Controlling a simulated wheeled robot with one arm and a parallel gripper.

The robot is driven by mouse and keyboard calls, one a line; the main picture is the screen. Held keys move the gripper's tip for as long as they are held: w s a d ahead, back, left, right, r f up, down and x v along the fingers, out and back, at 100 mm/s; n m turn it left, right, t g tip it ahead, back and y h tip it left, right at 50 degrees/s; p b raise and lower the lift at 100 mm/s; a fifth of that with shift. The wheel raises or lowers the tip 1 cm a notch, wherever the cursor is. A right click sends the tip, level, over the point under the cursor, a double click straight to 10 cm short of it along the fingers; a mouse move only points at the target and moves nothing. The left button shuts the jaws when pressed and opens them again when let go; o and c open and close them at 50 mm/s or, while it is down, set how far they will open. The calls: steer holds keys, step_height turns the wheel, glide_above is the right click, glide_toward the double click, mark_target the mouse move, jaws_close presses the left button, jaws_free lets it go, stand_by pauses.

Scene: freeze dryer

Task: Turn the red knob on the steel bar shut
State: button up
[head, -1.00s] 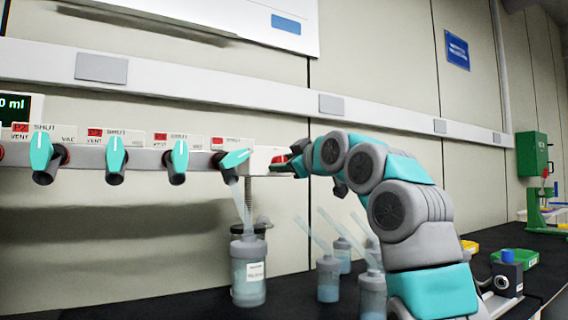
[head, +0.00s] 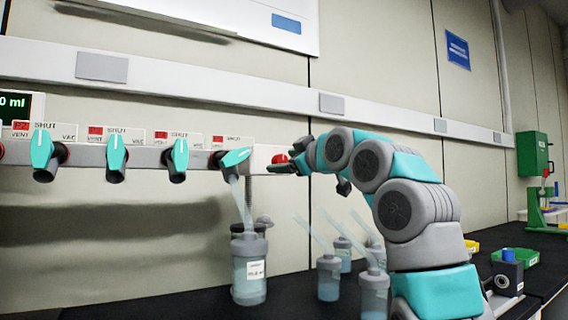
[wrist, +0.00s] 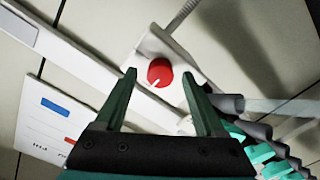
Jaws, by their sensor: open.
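The red knob (wrist: 160,72) shows in the wrist view on a white end block of the steel bar (head: 140,156), with a short white mark towards its lower left edge. In the head view the red knob (head: 280,158) is small at the bar's right end, partly behind my gripper. My gripper (wrist: 159,76) is open and empty. In the wrist view its two fingers lie either side of the knob; I cannot tell whether they touch it. In the head view my gripper (head: 284,168) is at the end block.
Several teal-handled valves (head: 116,153) line the bar to the left. The rightmost teal handle (head: 236,157) is tilted, close to my gripper. A flask (head: 248,270) hangs or stands below it; more bottles (head: 328,278) stand on the black bench under my arm.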

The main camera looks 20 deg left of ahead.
steer(key=b+v, duration=0.1)
steer(key=v, duration=0.5)
steer(key=shift+s+d+b, duration=0.25)
steer(key=shift+d+b, duration=0.05)
steer(key=shift+b, duration=0.1)
